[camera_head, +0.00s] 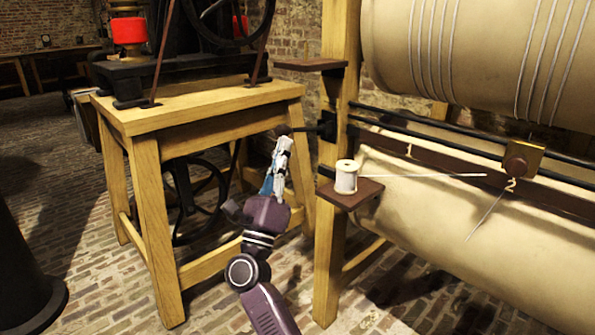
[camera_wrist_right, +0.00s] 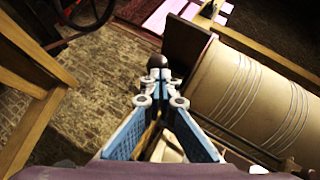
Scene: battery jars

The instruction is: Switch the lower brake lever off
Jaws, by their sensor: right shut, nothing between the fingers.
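The lower brake lever is dark and ends in a round knob (camera_head: 283,130). It sticks out to the left from the wooden post of the roller frame. My right gripper (camera_head: 284,140) is shut and empty, with its fingertips pointing up just below the knob. In the right wrist view the dark knob (camera_wrist_right: 157,61) sits just beyond the closed fingertips (camera_wrist_right: 158,76). I cannot tell whether they touch it. The fingers hide part of the lever there. My left gripper is out of view.
A wooden table (camera_head: 200,108) with a machine on it stands at left. A wooden post (camera_head: 329,240) carries a small shelf (camera_head: 352,195) with a white spool (camera_head: 346,177). Large beige rollers (camera_head: 455,225) fill the right. Brick floor lies open between table and post.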

